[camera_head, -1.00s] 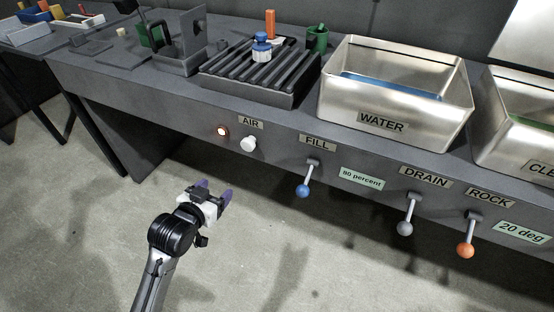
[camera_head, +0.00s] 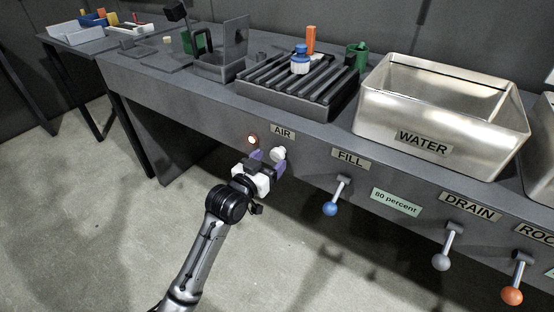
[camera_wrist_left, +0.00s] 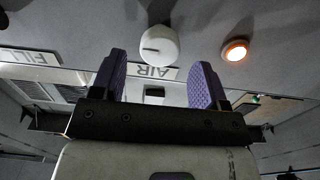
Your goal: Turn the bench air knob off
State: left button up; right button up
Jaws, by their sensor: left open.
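The white air knob (camera_head: 278,154) sticks out of the bench front under the AIR label (camera_head: 283,131). A lamp (camera_head: 252,140) glows orange to its left. My left gripper (camera_head: 267,163) is open at the knob, its purple fingers close to it in the head view. In the left wrist view the knob (camera_wrist_left: 158,45) shows a dark line on its face and appears beyond the fingertips, between the two fingers (camera_wrist_left: 158,72). I cannot tell whether either finger touches it. The lamp also glows in the left wrist view (camera_wrist_left: 235,50). My right gripper is not in view.
To the right on the bench front are the FILL lever with a blue ball (camera_head: 330,209), the DRAIN lever (camera_head: 441,262) and an orange-ball lever (camera_head: 512,296). A ribbed rack (camera_head: 290,105) and the WATER tank (camera_head: 400,115) stand above. The floor below is clear.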

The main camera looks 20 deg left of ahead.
aim_at(275, 156)
pick_arm(q)
jog(key=shift+b+x, duration=0.75)
jog(key=shift+x, duration=1.3)
